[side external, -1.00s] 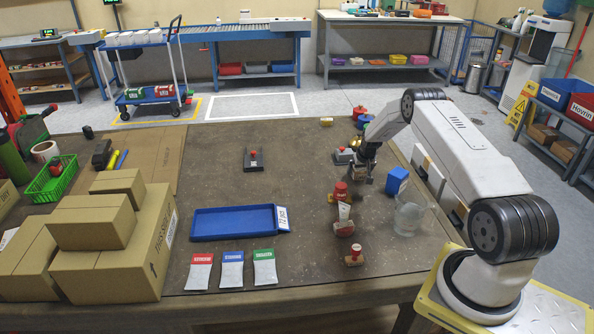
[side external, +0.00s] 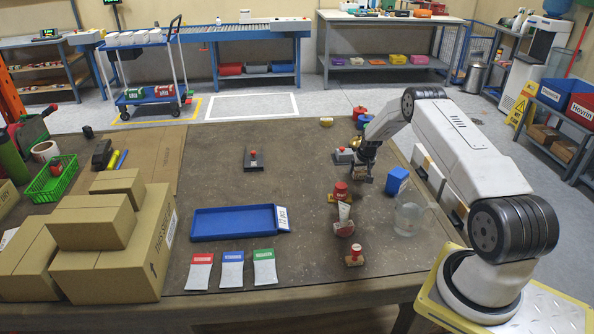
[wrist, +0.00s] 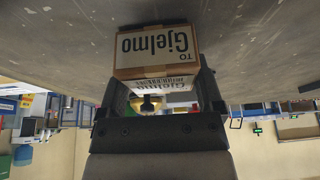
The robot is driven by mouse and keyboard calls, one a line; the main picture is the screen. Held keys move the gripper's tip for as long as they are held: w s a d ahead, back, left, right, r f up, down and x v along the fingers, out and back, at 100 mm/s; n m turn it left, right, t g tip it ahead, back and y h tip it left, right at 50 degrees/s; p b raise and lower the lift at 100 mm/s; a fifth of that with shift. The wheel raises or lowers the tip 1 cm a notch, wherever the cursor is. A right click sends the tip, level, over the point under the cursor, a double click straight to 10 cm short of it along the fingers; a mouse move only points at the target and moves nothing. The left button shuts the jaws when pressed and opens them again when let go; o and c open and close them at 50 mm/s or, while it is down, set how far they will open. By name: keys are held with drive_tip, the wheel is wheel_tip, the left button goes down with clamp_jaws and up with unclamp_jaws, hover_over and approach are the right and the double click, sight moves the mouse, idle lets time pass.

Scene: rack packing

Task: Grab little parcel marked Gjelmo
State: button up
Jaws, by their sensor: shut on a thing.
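The little parcel (wrist: 155,48) is a small brown box with a white label reading "TO Gjelmo", upside down in the wrist view. My gripper (wrist: 158,88) is shut on it, with a finger on either side of the box. In the side view my gripper (side external: 364,172) is over the right part of the table, left of the blue container. The parcel is small there and mostly hidden by the fingers. I cannot tell exactly how far it is above the table top.
A blue container (side external: 397,180) and a clear jug (side external: 409,217) stand to the right. Several stamps and a tube are in front. A blue tray (side external: 234,222) lies at the middle, with cartons (side external: 120,240) at the left. The table between tray and gripper is mostly clear.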

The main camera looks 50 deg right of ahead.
drive_tip(key=shift+r, duration=1.55)
drive_tip(key=s+a+r, duration=0.8)
drive_tip(key=s+r, duration=0.1)
drive_tip(key=s, duration=0.1)
drive_tip(key=shift+s+a+r, duration=0.3)
drive_tip(key=shift+s+a, duration=0.1)
drive_tip(key=shift+a, duration=0.1)
